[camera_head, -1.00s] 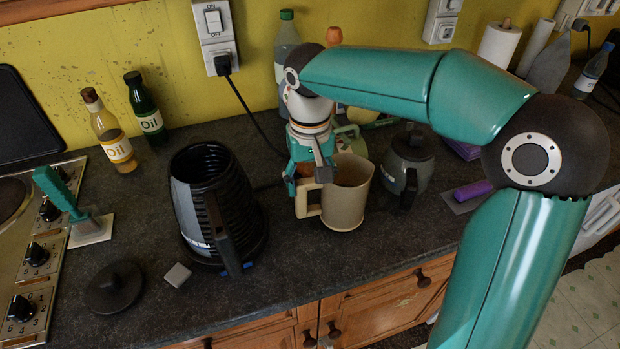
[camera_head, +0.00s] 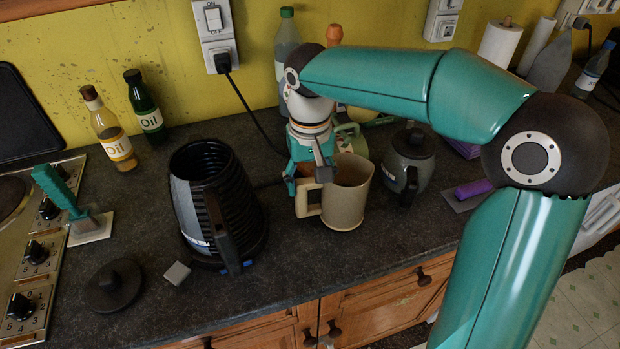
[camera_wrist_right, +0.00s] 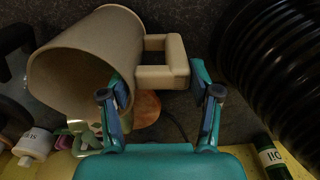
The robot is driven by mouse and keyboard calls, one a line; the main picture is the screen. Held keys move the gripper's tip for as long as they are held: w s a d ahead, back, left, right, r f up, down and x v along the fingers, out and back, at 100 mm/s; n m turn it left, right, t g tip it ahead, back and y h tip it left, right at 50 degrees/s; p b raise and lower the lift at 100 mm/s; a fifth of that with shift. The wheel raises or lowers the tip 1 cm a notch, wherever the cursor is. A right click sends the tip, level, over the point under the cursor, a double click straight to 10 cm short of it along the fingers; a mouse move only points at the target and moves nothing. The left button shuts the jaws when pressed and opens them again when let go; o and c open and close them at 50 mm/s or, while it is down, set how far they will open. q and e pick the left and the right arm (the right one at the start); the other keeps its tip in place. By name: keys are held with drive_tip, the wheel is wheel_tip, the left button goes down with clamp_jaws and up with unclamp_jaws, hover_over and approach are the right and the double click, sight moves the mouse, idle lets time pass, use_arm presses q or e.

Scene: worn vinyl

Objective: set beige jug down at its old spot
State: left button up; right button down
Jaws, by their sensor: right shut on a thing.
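The beige jug (camera_head: 347,197) is upright at the middle of the dark counter, its handle toward the left. I cannot tell whether its base touches the counter. My right gripper (camera_head: 308,180) points down at the jug's handle and is shut on it. In the right wrist view the jug (camera_wrist_right: 84,62) lies to the left with its open mouth showing, and the handle (camera_wrist_right: 164,74) is at the fingers of my right gripper (camera_wrist_right: 162,92). My left gripper is not in view.
A black ribbed kettle (camera_head: 213,200) stands close left of the jug. A grey lidded pot (camera_head: 409,165) is close on its right. A dark round lid (camera_head: 113,288) and a small grey block (camera_head: 177,274) lie at front left. The counter's front edge is near the jug.

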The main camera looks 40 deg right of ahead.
drive_tip(key=shift+f, duration=0.4)
idle(0.4)
drive_tip(key=shift+c, duration=0.8)
unclamp_jaws()
drive_tip(key=shift+r, duration=0.1)
drive_tip(key=shift+r+p, duration=3.35)
drive_tip(key=shift+r, duration=0.6)
wheel_tip(320, 180, up, 12)
drive_tip(key=shift+f, duration=0.1)
